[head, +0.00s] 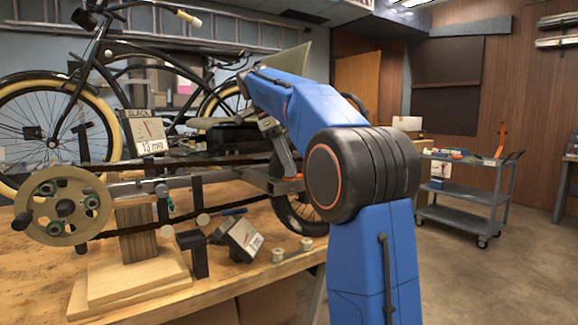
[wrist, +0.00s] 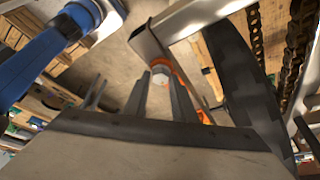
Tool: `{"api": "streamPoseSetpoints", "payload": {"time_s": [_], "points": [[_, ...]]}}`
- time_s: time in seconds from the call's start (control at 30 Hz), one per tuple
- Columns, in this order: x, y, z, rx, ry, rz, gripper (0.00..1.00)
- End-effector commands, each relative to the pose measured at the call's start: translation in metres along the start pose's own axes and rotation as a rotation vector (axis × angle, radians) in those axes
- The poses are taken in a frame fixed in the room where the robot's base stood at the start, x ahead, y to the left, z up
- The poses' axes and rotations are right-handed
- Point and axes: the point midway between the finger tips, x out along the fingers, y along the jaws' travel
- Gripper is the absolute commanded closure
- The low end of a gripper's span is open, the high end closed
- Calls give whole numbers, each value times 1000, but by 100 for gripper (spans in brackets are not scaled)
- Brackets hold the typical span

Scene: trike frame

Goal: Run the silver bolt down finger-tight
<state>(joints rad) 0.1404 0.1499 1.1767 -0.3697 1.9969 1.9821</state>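In the wrist view, the two dark fingers of my gripper (wrist: 159,80) stand apart. A pale, silvery round end with an orange ring (wrist: 160,70) shows between and beyond their tips; I cannot tell for sure whether it is the silver bolt, and no contact with the fingers shows. It is at the end of a grey frame bar (wrist: 147,45). In the head view, the trike frame (head: 180,182) lies along the bench, with an orange part (head: 288,186) at its right end beside my blue arm. My arm largely hides the gripper there, and no bolt can be made out.
A black wheel (wrist: 232,65) and a chain (wrist: 299,40) lie close on the right in the wrist view. In the head view, a chainring (head: 48,205), a wooden stand (head: 130,275) and small spools (head: 278,255) are on the bench. A grey cart (head: 465,190) stands farther right.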

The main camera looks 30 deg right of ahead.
Motion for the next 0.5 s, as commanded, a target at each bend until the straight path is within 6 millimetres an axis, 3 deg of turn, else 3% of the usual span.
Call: {"api": "streamPoseSetpoints", "payload": {"time_s": [0.33,0.5], "points": [[0,0,0,-9,-1,-4,66],[0,1,0,-109,-1,-46,66]]}}
